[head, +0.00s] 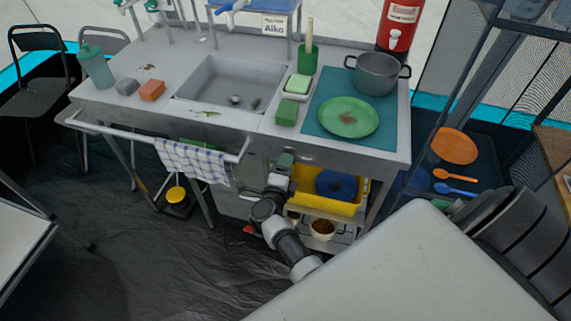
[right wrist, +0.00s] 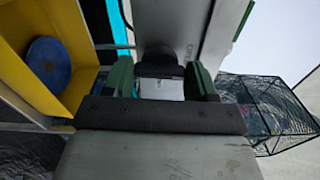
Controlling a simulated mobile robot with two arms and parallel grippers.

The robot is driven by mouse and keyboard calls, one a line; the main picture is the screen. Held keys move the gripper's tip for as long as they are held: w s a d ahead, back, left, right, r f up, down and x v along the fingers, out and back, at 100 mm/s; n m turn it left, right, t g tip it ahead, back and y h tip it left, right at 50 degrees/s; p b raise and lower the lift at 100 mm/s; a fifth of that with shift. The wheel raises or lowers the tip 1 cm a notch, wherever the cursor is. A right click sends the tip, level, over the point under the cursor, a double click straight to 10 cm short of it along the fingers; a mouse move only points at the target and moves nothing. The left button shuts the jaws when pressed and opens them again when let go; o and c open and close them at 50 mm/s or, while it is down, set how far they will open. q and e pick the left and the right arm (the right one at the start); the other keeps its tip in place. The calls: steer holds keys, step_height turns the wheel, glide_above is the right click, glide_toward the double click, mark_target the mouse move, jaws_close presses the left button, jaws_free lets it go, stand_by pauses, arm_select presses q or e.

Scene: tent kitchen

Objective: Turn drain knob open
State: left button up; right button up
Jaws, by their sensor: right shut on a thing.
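The drain knob (right wrist: 162,70) shows in the right wrist view as a small dark piece on the front of a grey box under the sink. Small lettering stands beside it. My right gripper (right wrist: 160,80) has its green fingers on both sides of the knob and is shut on it. In the head view my right gripper (head: 285,160) is below the counter's front edge, and hides the knob. The sink basin (head: 229,84) is set in the counter above, with some bits in it. My left gripper is not in view.
A yellow bin (head: 342,205) with a blue plate (head: 337,184) stands on the shelf close to the right of my gripper. A checked towel (head: 192,161) hangs on the rail to the left. The dark floor in front is mostly clear.

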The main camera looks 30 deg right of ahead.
mark_target(289, 145)
steer(key=shift+n, duration=0.6)
steer(key=o, duration=0.9)
steer(key=shift+a, duration=0.1)
steer(key=r+p, duration=0.4)
steer(key=shift+w+r, duration=0.15)
steer(key=shift+w, duration=0.05)
steer(key=s+d+r+p, duration=0.3)
steer(key=p, duration=0.3)
steer(key=shift+d+r, duration=0.15)
steer(key=shift+r, duration=0.05)
steer(key=s+r+p, duration=0.1)
steer(key=s, duration=0.1)
steer(key=s+d+r+p, duration=0.1)
steer(key=s, duration=0.2)
steer(key=s+d+r+p, duration=0.1)
steer(key=s+p, duration=0.1)
steer(key=shift+s+d, duration=0.1)
steer(key=shift+s, duration=0.15)
